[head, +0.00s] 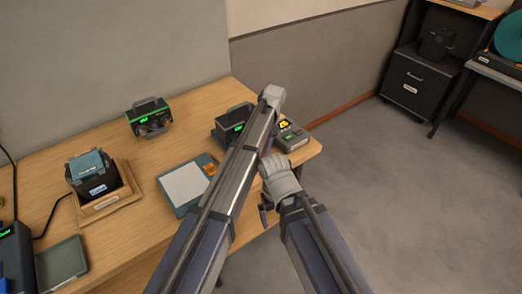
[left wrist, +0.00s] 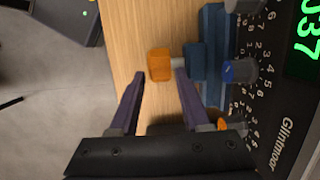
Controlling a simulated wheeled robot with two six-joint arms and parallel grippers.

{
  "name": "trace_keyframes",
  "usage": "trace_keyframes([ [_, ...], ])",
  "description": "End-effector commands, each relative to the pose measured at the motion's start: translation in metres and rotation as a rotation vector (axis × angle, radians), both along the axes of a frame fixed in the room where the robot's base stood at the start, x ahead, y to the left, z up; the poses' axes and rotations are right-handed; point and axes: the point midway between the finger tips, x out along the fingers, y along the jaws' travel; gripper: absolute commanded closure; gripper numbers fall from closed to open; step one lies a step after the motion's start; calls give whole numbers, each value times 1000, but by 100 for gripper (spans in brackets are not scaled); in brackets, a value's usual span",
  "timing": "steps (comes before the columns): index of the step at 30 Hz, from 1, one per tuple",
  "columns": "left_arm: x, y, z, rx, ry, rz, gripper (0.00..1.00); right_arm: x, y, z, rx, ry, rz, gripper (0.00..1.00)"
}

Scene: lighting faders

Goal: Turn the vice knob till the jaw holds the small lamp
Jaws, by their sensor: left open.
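In the left wrist view an orange knob (left wrist: 160,65) sits on a short grey shaft leading into the blue vice (left wrist: 212,45). My left gripper (left wrist: 160,76) is open. Its two purple fingers lie on either side of the orange knob in the picture, with gaps; I cannot tell whether the tips reach its depth. The vice stands beside a dark panel (left wrist: 275,85) with a green display and numbered dials. I cannot make out the small lamp. In the head view my arm hides the vice area.
In the head view a dark unit (head: 232,118) stands behind my arm, with a grey device (head: 291,136) to its right. A tablet-like board (head: 184,186), another unit (head: 148,117) and a wooden tray (head: 108,205) are further left. Floor lies beyond the table's right edge.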

Motion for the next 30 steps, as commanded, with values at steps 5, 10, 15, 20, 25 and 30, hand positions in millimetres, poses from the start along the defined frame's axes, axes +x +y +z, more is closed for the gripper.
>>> trace_keyframes([
  [5,4,-5,31,0,0,-1,52,0,0,31,0,0,0,0],
  [10,6,-9,50,0,1,0,52,0,0,50,0,0,0,0],
  [15,7,-10,54,0,1,0,52,0,0,54,0,0,0,0],
  [20,7,-10,53,0,1,0,52,0,0,53,0,0,0,0],
  [25,-1,-1,49,-47,-21,-2,52,0,0,51,0,0,0,0],
  [30,-26,25,42,-298,-176,-12,52,0,0,46,0,0,0,0],
])
